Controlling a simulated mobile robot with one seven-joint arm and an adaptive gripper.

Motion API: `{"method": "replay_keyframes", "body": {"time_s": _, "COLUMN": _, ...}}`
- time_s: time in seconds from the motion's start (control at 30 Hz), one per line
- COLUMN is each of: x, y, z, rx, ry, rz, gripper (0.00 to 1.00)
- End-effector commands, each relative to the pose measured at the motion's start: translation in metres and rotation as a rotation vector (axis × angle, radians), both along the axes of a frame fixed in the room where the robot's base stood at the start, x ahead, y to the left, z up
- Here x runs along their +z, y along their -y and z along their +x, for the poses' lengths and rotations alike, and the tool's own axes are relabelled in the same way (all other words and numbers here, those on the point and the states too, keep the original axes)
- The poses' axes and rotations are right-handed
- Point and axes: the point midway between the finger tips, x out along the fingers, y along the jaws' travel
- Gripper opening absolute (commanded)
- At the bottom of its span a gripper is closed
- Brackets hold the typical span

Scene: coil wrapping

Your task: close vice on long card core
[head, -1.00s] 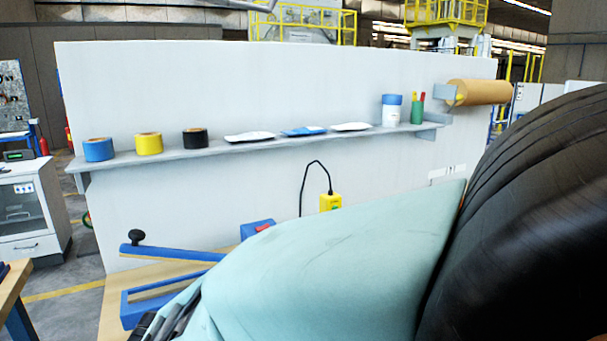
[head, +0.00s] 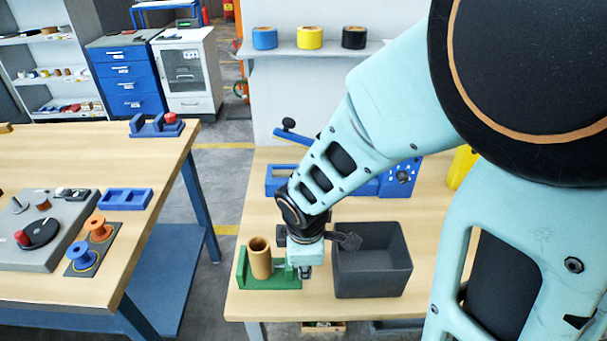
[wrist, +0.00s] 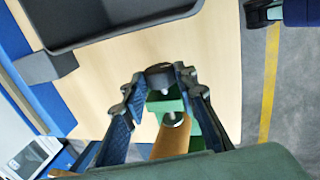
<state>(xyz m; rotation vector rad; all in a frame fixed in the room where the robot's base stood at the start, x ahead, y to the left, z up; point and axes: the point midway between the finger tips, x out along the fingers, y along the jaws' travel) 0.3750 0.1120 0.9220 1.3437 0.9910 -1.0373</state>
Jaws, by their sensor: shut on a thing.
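The green vice (head: 268,284) is at the left front of the right-hand wooden table in the head view. The brown card core (head: 260,256) stands upright in it. My gripper (head: 303,269) is low at the vice's right end, its fingertips partly hidden in that view. In the wrist view my gripper (wrist: 161,80) has its two fingers on either side of the vice's black knob (wrist: 160,72), shut on it. Behind the knob are green vice parts and the brown core (wrist: 171,140). How closely the vice jaws touch the core is hidden.
A dark grey bin (head: 372,287) stands right beside my gripper. A blue clamp-like fixture (head: 399,180) is behind it. The left table (head: 150,190) holds spools (head: 82,257) and a grey turntable unit (head: 45,235). A floor gap separates the tables.

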Motion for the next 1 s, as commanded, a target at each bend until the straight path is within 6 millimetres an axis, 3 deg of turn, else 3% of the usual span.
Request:
{"method": "replay_keyframes", "body": {"time_s": 0.07, "x": 0.0102, "y": 0.0007, "z": 0.0038, "rx": -0.003, "ry": -0.024, "rz": 0.002, "gripper": 0.11}}
{"method": "replay_keyframes", "body": {"time_s": 0.7, "x": 0.008, "y": 0.002, "z": 0.0106, "rx": -0.005, "ry": -0.26, "rz": 0.009, "gripper": 0.11}}
{"method": "replay_keyframes", "body": {"time_s": 1.0, "x": 0.003, "y": 0.0011, "z": 0.0114, "rx": -0.003, "ry": -0.285, "rz": 0.011, "gripper": 0.11}}
